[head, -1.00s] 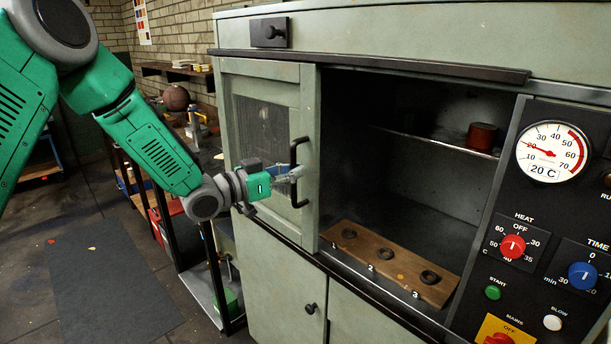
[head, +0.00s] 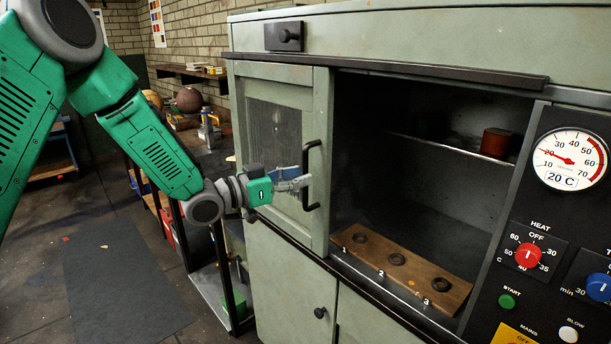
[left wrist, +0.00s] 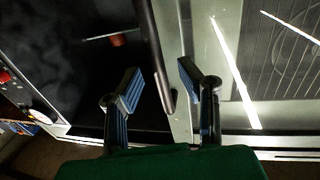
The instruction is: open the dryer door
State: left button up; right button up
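The dryer door (head: 318,110) is a pale green panel with a mesh window, at the left of the dryer's front. The dark chamber to its right is uncovered. The door's black bar handle (head: 313,196) is upright near its right edge. My left gripper (head: 303,181) is at the handle. In the left wrist view its two blue-padded fingers (left wrist: 159,84) are apart, and the dark handle bar (left wrist: 150,45) appears between them. I cannot tell whether a finger touches it. My right gripper is not in view.
In the chamber are a wooden board (head: 420,276) with several dark rings and a red-brown tin (head: 496,143) on a shelf. The control panel (head: 540,215) is at right. A bench (head: 215,160) with a brown ball (head: 189,99) stands left.

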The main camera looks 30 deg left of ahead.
pick_arm(q)
jog(key=v, duration=1)
jog(key=shift+w, duration=0.1)
jog(key=s+d+f+n+g+y+b, duration=0.1)
jog(key=s+d+f+g+y+b, duration=0.1)
jog(key=f, duration=0.7)
jog(key=s+d+f+n+g+y+b, duration=0.1)
jog(key=s+d+f+g+b, duration=0.15)
jog(key=f, duration=0.65)
jog(key=s+d+f+n+g+y+b, duration=0.1)
jog(key=s+d+f+n+g+y, duration=0.15)
jog(key=f, duration=0.65)
jog(key=s+d+f+g+y+b, duration=0.1)
jog(key=s+f+g, duration=0.3)
jog(key=s+f, duration=0.5)
jog(key=s+d+f+g+y+b, duration=0.2)
jog(key=s+f, duration=0.7)
jog(key=s, duration=0.6)
jog(key=shift+d+n+g+b, duration=0.35)
jog(key=shift+d+g+b, duration=0.35)
jog(key=shift+d+g, duration=0.35)
